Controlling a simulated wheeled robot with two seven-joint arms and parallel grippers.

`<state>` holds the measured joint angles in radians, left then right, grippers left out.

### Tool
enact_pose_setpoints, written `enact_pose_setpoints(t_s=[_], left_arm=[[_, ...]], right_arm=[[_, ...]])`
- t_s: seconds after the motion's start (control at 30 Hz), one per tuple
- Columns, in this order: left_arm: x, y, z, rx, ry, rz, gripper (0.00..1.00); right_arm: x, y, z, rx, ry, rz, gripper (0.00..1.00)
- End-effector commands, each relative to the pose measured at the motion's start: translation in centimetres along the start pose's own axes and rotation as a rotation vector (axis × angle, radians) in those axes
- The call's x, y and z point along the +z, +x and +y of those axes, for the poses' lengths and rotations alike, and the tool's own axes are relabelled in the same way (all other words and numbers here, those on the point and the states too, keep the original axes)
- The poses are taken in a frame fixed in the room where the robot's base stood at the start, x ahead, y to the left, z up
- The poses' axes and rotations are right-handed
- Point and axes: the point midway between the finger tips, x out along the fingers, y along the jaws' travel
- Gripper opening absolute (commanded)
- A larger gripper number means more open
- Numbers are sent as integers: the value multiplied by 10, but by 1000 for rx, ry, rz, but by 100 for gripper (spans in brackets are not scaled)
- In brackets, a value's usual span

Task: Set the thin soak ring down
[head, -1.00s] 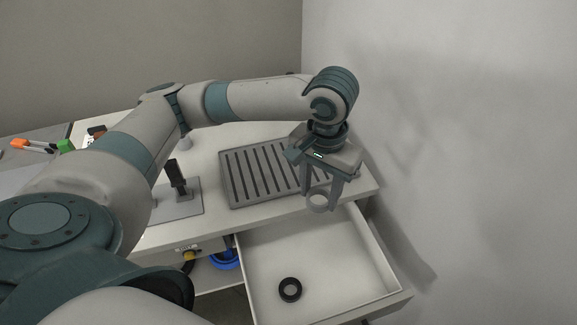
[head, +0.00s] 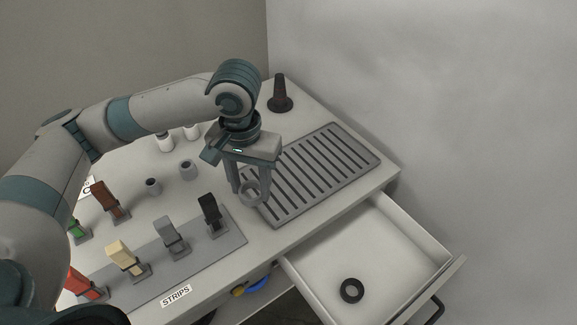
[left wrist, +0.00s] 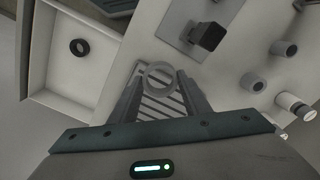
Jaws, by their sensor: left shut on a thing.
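My left gripper (head: 251,190) is shut on a light grey thin ring (head: 250,201), taken here as the thin soak ring. The ring sits between the fingertips, with its hole visible. The gripper is over the left front end of the slotted grey tray (head: 372,158). In the left wrist view the ring (left wrist: 160,63) shows between the fingers (left wrist: 160,88), with the tray's slots (left wrist: 160,104) behind it. I cannot tell its exact height above the tray. My right gripper is out of view.
An open drawer (head: 400,245) at the front right holds a black ring (head: 351,299). A board labelled STRIPS (head: 176,296) with upright clips, including a black one (head: 211,213), lies left of the tray. Small grey cups (head: 188,170) stand behind. A dark cone (head: 281,95) stands at the back.

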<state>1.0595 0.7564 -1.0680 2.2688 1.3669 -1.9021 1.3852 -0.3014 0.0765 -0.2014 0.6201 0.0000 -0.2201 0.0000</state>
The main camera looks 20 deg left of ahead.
Motion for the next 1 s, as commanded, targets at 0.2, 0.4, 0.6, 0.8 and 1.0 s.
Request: enact_pose_setpoints(t_s=[0.2,0.4,0.6,0.8,1.0], left_arm=[[0,0,0,0,1,0,22],[0,0,0,0,1,0,22],[-3,-1,3,2,44,1,22],[-14,-2,14,5,212,2,22],[-32,-4,32,10,508,2,22]], right_arm=[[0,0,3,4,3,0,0],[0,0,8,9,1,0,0],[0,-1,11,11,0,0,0],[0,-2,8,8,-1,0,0],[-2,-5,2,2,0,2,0]])
